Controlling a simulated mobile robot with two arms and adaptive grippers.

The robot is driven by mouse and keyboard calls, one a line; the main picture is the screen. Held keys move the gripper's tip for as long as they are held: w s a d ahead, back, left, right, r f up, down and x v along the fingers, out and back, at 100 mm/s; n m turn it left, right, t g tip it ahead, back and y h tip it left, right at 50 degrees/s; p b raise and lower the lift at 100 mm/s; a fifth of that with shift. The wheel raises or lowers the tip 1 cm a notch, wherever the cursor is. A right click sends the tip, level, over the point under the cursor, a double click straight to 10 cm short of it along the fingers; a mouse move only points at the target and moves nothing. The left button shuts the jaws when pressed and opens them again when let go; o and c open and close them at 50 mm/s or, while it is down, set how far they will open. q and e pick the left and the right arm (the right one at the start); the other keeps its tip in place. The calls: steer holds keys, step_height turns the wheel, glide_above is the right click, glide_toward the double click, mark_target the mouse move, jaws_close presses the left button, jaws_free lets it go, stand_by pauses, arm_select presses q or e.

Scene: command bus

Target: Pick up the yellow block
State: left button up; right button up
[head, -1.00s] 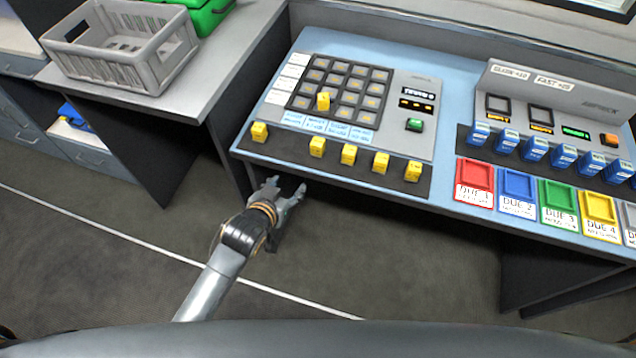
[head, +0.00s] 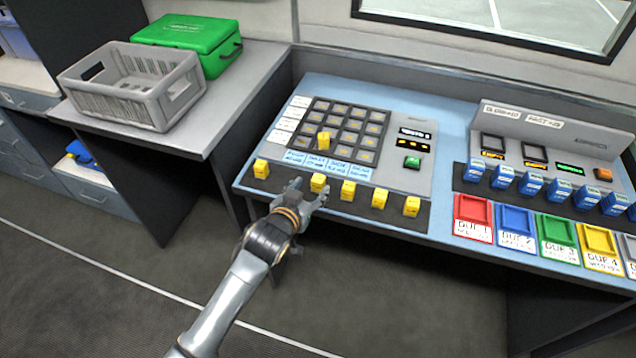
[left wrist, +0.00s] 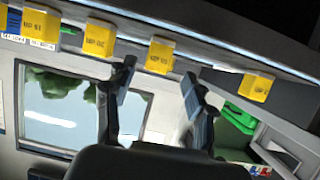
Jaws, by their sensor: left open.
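Several yellow blocks stand along the dark front strip of the left console: a leftmost one (head: 261,168), a second (head: 318,183), a third (head: 348,190), a fourth (head: 379,198) and a rightmost one (head: 411,206). My left gripper (head: 308,192) is open and empty at the console's front edge, close to the second block. In the left wrist view, a yellow block (left wrist: 159,55) lies beyond the gap between the open fingers (left wrist: 158,90), apart from them. My right gripper is not in view.
The blue console top (head: 455,110) also carries blue blocks (head: 533,182) and coloured trays, red (head: 473,215) and blue (head: 516,221) among them, to the right. A grey crate (head: 130,88) and green case (head: 190,38) are on the left desk. Free floor lies before the console.

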mark_target(316, 184)
arm_select(q)
steer(key=x, duration=0.4)
steer(key=shift+w+d, duration=0.2)
steer(key=shift+d, duration=0.1)
jaws_close()
